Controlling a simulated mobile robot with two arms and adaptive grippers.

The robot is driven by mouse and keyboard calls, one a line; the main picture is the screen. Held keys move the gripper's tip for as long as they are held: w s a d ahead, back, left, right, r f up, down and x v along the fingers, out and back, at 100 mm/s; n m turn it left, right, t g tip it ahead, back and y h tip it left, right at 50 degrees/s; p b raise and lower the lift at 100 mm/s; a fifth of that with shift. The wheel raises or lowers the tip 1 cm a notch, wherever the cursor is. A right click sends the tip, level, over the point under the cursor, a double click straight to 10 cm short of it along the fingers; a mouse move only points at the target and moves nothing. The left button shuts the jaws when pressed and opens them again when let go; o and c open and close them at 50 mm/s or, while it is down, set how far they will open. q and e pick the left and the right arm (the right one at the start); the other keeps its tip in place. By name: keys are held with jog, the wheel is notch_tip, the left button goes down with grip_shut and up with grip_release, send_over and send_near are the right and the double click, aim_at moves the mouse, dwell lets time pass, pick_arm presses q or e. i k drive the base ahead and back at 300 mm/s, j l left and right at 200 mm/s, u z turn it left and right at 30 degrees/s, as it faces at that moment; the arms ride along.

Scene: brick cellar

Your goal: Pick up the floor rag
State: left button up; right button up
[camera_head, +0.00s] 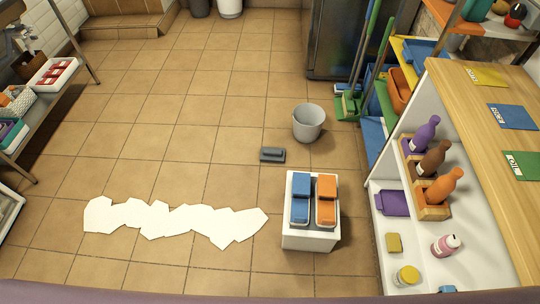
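A small dark grey folded thing (272,154) lies flat on the tiled floor near the middle, just left of a grey bucket (308,122); it looks like a folded floor rag. A flat white patch (175,219) with a jagged outline lies on the floor at the lower left; I cannot tell whether it is cloth, paper or a spill. Neither of my grippers shows in the head view.
A white box (309,240) with blue and orange items on top stands in front of the grey thing. A shelf unit (510,165) with bottles fills the right side. Green-handled brooms (366,62) lean behind the bucket. Racks (50,110) stand left.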

aim_at(268, 154)
jog(key=u, duration=1.85)
jog(key=z, duration=1.85)
jog(key=i+j+u, duration=0.2)
jog(key=j+u, duration=0.15)
jog(key=j, duration=0.15)
jog(key=i+j+u, duration=0.25)
jog(key=j+u, duration=0.15)
jog(key=i+j+u, duration=0.35)
jog(key=i+j+z, duration=0.1)
jog(key=i+z, duration=0.2)
jog(key=i+j+z, duration=0.2)
jog(key=i+z, duration=0.15)
